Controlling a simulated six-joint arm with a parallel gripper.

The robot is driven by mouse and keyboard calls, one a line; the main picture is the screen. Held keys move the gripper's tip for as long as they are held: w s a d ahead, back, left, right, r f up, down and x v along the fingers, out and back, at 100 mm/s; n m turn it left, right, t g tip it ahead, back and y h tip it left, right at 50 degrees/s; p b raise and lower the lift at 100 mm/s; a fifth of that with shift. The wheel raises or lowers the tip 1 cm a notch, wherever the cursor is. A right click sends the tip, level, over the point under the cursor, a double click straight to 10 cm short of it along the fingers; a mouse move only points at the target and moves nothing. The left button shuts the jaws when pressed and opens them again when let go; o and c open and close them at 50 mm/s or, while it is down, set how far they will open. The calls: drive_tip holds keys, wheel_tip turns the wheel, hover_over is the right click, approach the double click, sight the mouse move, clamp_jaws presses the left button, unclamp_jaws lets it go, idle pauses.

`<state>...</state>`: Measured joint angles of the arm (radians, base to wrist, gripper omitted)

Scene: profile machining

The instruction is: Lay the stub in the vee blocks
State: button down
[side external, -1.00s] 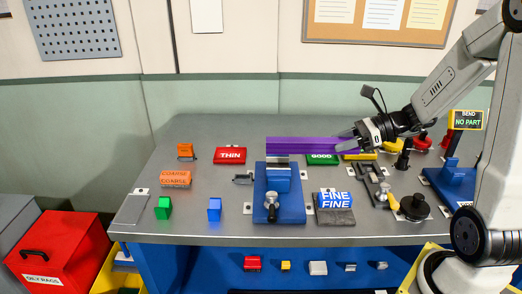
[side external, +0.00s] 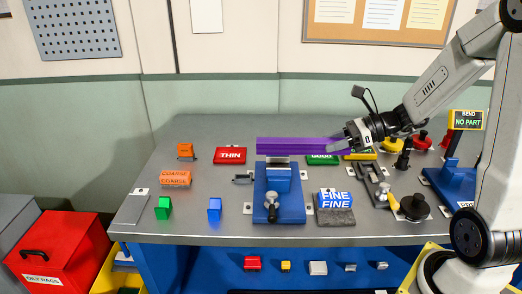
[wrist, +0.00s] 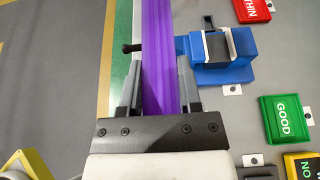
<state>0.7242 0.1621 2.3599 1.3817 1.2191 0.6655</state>
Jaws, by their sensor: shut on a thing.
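The stub, a long purple bar (side external: 300,146), lies level in the air across the middle of the side view, over or just behind the blue vise-like fixture (side external: 279,181). My gripper (side external: 347,143) is shut on its right end. In the wrist view my gripper (wrist: 159,88) has one finger on each side of the stub (wrist: 158,40), which runs away from it. The fixture (wrist: 228,60) shows right of the stub there. A dark grey stepped fixture (side external: 372,184) stands below my gripper in the side view. I cannot tell which pieces are the vee blocks.
A FINE block (side external: 336,200) stands at the front. A blue stand (side external: 450,182) is at right.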

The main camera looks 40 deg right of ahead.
drive_tip(key=w+a+f, duration=0.1)
drive_tip(key=w+a, duration=0.1)
drive_tip(key=a, duration=0.7)
drive_tip(key=w+a+f, duration=0.1)
drive_tip(key=w+a, duration=0.2)
drive_tip(key=a, duration=0.7)
drive_tip(key=shift+a, duration=0.2)
drive_tip(key=shift+w, duration=0.15)
drive_tip(key=w+a+f, duration=0.1)
drive_tip(key=w+f, duration=0.1)
drive_tip(key=w, duration=0.2)
drive_tip(key=w+f, duration=0.3)
drive_tip(key=w, duration=0.1)
drive_tip(key=w+a+f, duration=0.1)
drive_tip(key=w+f, duration=0.2)
drive_tip(key=w, duration=0.1)
drive_tip(key=shift+w+a+f, duration=0.2)
drive_tip(key=shift+a+f, duration=0.05)
drive_tip(key=shift+a, duration=0.05)
drive_tip(key=shift+w+f, duration=0.35)
drive_tip(key=shift+a, duration=0.1)
